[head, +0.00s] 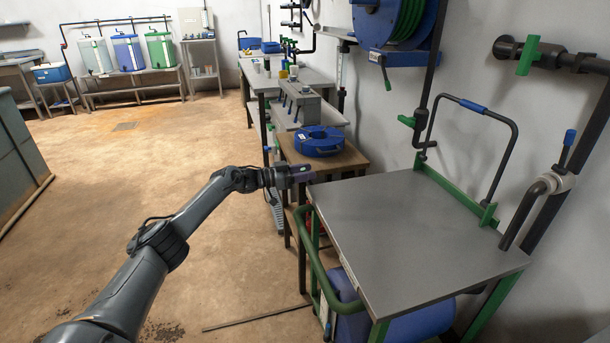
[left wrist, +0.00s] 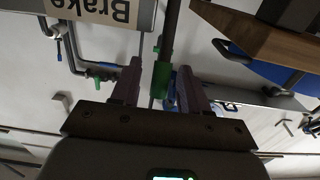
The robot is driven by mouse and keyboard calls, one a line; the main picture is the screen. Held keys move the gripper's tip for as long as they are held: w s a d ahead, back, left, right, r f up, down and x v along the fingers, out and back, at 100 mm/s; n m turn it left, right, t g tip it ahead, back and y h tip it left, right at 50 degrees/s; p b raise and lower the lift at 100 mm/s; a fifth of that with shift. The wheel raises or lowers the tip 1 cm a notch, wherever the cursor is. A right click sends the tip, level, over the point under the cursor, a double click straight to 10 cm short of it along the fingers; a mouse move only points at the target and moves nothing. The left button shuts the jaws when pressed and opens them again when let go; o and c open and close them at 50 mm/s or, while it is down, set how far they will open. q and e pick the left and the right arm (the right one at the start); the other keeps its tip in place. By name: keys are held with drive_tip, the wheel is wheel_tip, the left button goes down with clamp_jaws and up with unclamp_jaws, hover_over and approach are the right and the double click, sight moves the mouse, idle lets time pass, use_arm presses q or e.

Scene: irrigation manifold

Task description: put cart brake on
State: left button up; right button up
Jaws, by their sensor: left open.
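The cart (head: 410,235) has a grey flat top and a green tube frame, at the right of the head view. My left gripper (head: 300,172) is level with the cart's far left corner, beside the wooden table. It is open in the left wrist view (left wrist: 159,78). A plate reading "Brake" (left wrist: 95,10) shows upside down at the top left of that view. A dark rod with a green part (left wrist: 161,84) shows between the fingers. I cannot tell whether it is the brake lever or lies in the background. My right gripper is not in view.
A blue round reel (head: 319,140) sits on a wooden table (head: 350,158) behind the cart. A blue drum (head: 410,322) lies under the cart top. Pipes and a green valve (head: 528,55) are on the right wall. The floor to the left (head: 190,150) is open.

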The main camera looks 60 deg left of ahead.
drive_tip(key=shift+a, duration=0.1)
use_arm(q)
clamp_jaws()
idle(0.3)
